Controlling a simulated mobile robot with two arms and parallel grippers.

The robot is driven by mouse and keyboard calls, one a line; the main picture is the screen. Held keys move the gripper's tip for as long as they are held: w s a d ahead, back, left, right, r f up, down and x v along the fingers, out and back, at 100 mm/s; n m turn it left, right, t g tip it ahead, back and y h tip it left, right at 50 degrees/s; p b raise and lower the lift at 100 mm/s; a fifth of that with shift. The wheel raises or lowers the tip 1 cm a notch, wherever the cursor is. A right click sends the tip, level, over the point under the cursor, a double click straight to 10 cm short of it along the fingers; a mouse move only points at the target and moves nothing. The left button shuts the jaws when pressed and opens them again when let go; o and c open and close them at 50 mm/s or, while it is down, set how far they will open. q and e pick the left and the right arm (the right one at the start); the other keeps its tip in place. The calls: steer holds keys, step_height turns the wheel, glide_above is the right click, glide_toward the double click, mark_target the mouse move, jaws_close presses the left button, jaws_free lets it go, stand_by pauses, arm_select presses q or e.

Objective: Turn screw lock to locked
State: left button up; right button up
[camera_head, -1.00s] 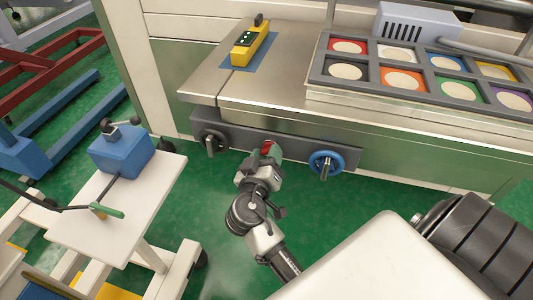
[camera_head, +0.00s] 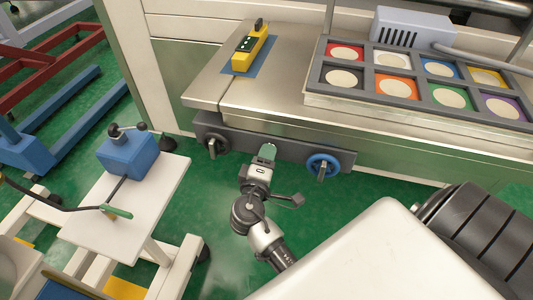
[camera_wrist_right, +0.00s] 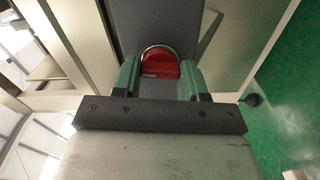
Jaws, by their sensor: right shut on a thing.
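A grey bar (camera_head: 295,151) runs along the front of the machine. It carries a dark knob (camera_head: 214,146) at the left and a blue handwheel (camera_head: 322,166) at the right. My right gripper (camera_head: 266,152) is at the bar between them. In the right wrist view, a red knob (camera_wrist_right: 160,64) with a metal rim sits between the green fingers of this gripper (camera_wrist_right: 160,82), which is shut on it. In the head view the fingers hide the red knob. No readable label shows which control is the screw lock. My left gripper is not in view.
Above the bar, a steel table holds a yellow box with buttons (camera_head: 249,50) and a grey frame (camera_head: 413,103) of coloured squares. A white cart (camera_head: 115,232) with a blue block (camera_head: 128,154) stands at the left. Green floor is free below the bar.

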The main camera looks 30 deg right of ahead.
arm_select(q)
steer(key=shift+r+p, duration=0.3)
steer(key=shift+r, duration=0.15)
arm_select(e)
steer(key=shift+r+n, duration=0.1)
steer(key=shift+n, duration=0.6)
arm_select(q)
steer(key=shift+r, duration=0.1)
arm_select(e)
steer(key=o, duration=0.9)
steer(key=shift+w, duration=0.1)
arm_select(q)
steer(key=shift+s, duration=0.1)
